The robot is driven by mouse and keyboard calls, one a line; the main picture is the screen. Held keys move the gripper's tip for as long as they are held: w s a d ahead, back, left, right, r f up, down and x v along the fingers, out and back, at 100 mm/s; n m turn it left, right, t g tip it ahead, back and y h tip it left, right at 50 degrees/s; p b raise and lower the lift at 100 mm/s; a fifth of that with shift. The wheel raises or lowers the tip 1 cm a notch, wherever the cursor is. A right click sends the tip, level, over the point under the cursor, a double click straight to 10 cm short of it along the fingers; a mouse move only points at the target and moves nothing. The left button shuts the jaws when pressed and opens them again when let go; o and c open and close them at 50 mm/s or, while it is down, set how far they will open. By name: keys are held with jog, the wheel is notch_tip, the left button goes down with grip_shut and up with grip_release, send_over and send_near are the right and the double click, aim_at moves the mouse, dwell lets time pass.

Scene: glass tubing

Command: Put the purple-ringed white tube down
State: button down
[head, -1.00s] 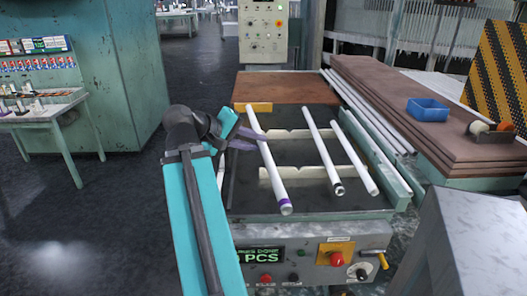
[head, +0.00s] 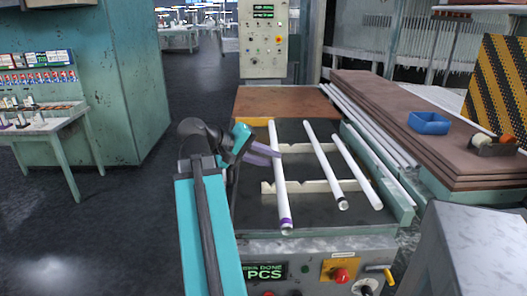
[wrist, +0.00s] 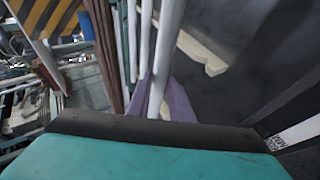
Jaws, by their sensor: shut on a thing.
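The purple-ringed white tube (head: 278,180) runs lengthwise over the left part of the dark bench top in the head view, its purple ring near the closer end. My gripper (head: 277,153) has its purple fingers shut on the tube's far half. In the wrist view the tube (wrist: 168,40) passes between the fingers (wrist: 160,97). The tube crosses two cream notched supports (head: 318,185); I cannot tell whether it touches them. Two other white tubes, a middle one (head: 324,163) and a right one (head: 357,172), lie across the supports to the right.
A green rail (head: 385,180) bounds the bench on the right. Beyond it are more white tubes and stacked brown boards (head: 400,125) with a blue bin (head: 429,123). A control panel with a red button (head: 341,275) is at the front. A grey box (head: 470,250) stands front right.

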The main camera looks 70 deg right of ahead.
jog(key=shift+w+d+r+p, duration=0.2)
jog(key=shift+d+p, duration=0.15)
jog(key=shift+p, duration=0.7)
jog(key=p, duration=0.3)
jog(key=d+p, duration=0.1)
jog(key=p, duration=0.3)
jog(key=shift+w+d, duration=0.2)
jog(key=shift+w, duration=0.15)
jog(key=p, duration=0.5)
jog(key=shift+w+d+f, duration=0.1)
jog(key=shift+d+f, duration=0.1)
jog(key=w+d+f+p, duration=0.1)
jog(key=w+d+p, duration=0.2)
jog(key=d, duration=0.6)
jog(key=shift+w+d+f, duration=0.15)
jog(key=shift+w+d, duration=0.05)
jog(key=shift+w, duration=0.85)
jog(key=shift+f, duration=0.1)
jog(key=shift+f+p, duration=0.7)
jog(key=shift+f, duration=0.95)
jog(key=shift+f+b, duration=0.4)
jog(key=shift+f, duration=0.05)
